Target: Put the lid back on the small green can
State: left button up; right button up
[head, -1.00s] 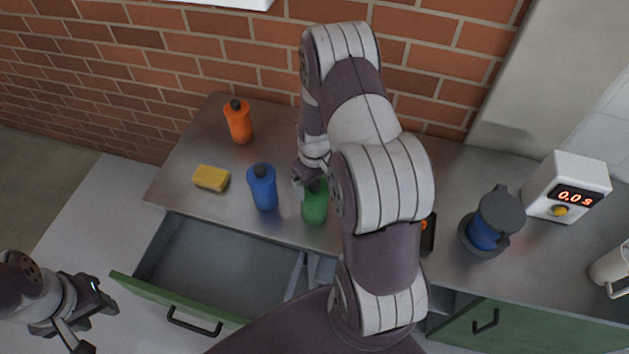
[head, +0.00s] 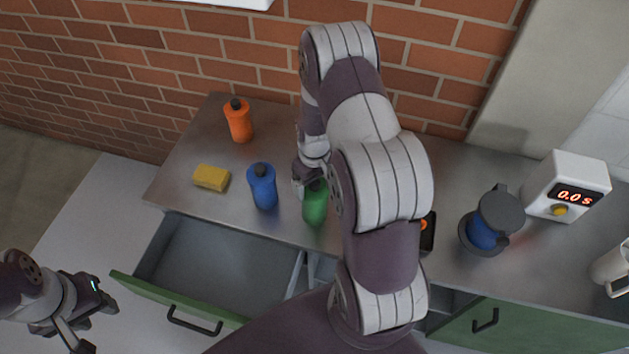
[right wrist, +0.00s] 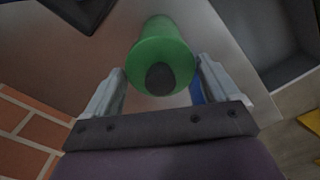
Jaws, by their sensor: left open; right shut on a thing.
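The small green can (head: 315,206) stands upright on the metal counter, partly behind my right arm. In the right wrist view the green can (right wrist: 158,47) lies between the two fingers of my right gripper (right wrist: 161,70). The fingers are at its sides near the top, and the gripper is shut on it. A dark round cap or top (right wrist: 160,78) shows at the can's near end. I cannot tell whether it is a separate lid. My left gripper (head: 95,322) is open and empty at the lower left, away from the counter.
A blue bottle (head: 262,187) stands close left of the green can. An orange bottle (head: 238,121) and yellow sponge (head: 211,178) are farther left. A blue tank with a grey top (head: 486,232) and white timer (head: 563,187) stand right. The drawer (head: 213,270) in front is open.

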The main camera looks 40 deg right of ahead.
dwell(0.6)
jog(key=shift+f, duration=0.1)
jog(key=o, duration=0.8)
notch_tip(320, 180, up, 7)
jog(key=p, duration=0.6)
grip_shut()
